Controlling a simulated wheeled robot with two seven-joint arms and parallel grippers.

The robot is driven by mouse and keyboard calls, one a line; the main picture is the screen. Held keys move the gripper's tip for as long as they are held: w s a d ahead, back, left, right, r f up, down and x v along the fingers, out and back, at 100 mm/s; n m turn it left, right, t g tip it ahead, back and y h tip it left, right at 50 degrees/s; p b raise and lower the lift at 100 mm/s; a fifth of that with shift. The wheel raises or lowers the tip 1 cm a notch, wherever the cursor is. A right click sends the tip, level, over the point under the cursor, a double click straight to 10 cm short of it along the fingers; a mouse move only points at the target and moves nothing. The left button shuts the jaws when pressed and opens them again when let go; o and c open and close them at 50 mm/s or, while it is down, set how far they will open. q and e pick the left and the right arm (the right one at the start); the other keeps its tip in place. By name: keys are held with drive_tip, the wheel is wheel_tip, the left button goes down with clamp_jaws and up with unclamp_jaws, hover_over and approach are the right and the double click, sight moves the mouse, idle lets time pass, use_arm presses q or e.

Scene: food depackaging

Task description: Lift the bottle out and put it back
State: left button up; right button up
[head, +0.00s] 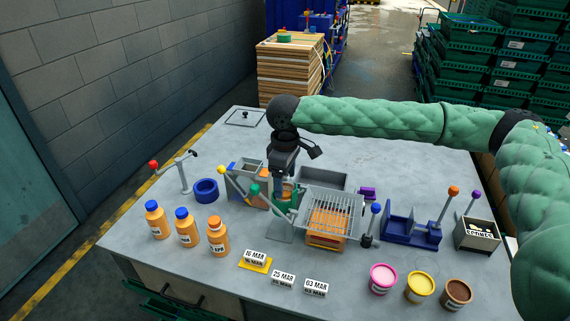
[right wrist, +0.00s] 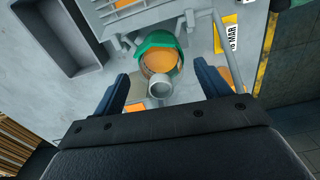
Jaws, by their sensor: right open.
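An orange bottle (right wrist: 161,62) with a pale grey top sits in a green ring-shaped holder (right wrist: 158,45) in the right wrist view. In the head view the green holder (head: 281,204) is partly hidden behind my right gripper (head: 284,193). My right gripper is open, pointing down over the bottle. In the right wrist view its two dark fingers (right wrist: 162,90) stand apart on either side of the bottle's grey top. I cannot tell whether they touch it. My left gripper is not in view.
A wire rack (head: 333,208) over an orange block stands right of the holder. Three orange bottles (head: 187,227) stand at the left. Date cards (head: 283,279) and three tubs (head: 419,286) lie along the front. A blue fixture (head: 412,228) stands right. The back left tabletop is mostly clear.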

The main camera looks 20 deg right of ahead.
drive_tip(key=shift+s+a+f, duration=0.1)
drive_tip(key=shift+s+f, duration=0.05)
drive_tip(key=shift+f, duration=0.6)
drive_tip(key=shift+f+p, duration=0.3)
drive_tip(key=shift+f, duration=0.25)
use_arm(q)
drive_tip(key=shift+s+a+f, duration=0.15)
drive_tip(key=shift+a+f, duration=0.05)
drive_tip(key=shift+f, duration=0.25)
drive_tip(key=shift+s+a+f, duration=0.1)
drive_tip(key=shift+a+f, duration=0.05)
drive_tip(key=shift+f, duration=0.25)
use_arm(e)
drive_tip(key=shift+r, duration=0.1)
drive_tip(key=c, duration=1.2)
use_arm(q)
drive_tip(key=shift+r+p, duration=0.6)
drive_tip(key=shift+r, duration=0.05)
use_arm(e)
drive_tip(key=shift+w+a, duration=0.1)
drive_tip(key=shift+w, duration=0.15)
drive_tip(key=o, duration=1.2)
drive_tip(key=shift+c, duration=0.2)
